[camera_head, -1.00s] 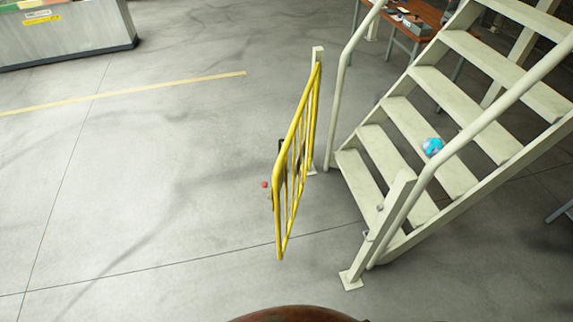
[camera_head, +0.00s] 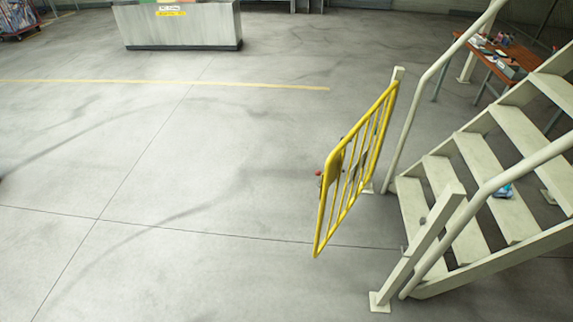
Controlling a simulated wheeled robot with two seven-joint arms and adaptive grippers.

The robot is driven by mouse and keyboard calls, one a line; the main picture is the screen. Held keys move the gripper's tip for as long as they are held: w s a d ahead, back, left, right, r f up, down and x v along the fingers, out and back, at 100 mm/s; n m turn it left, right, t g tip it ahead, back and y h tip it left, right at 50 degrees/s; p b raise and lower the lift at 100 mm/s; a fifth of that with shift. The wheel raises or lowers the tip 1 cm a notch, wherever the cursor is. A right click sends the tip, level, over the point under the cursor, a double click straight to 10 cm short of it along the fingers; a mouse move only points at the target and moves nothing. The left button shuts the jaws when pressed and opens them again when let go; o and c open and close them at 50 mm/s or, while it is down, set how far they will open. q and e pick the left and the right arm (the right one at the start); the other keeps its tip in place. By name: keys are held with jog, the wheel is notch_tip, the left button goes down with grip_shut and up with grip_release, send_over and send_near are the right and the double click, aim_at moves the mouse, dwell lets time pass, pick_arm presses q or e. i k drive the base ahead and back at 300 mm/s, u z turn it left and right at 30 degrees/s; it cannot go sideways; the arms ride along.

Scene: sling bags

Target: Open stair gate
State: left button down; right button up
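The yellow stair gate (camera_head: 352,172) stands swung out from the foot of the stairs, hinged at the cream far post (camera_head: 397,78). A small red knob (camera_head: 319,173) shows on its free end. The near post (camera_head: 421,243) stands apart from the gate, with a wide gap between them. The cream stairs (camera_head: 480,165) rise to the right behind this gap. Neither of my grippers is in view.
A blue object (camera_head: 504,191) lies on a stair tread, partly hidden by the handrail (camera_head: 510,172). An orange-topped table (camera_head: 510,55) with items stands behind the stairs. A grey counter (camera_head: 180,25) is at the back left. The floor at left and centre is clear.

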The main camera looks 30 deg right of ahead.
aim_at(334, 164)
jog(key=u, duration=0.3)
jog(key=k, duration=0.5)
jog(key=u, duration=0.25)
jog(key=i, duration=2.3)
jog(key=z, duration=0.65)
jog(key=i, duration=2.35)
jog(key=z, duration=0.7)
jog(key=i, duration=2)
jog(key=z, duration=1.5)
jog(key=i, duration=1.15)
jog(key=z, duration=2.15)
jog(key=i, duration=1.6)
jog(key=z, duration=0.5)
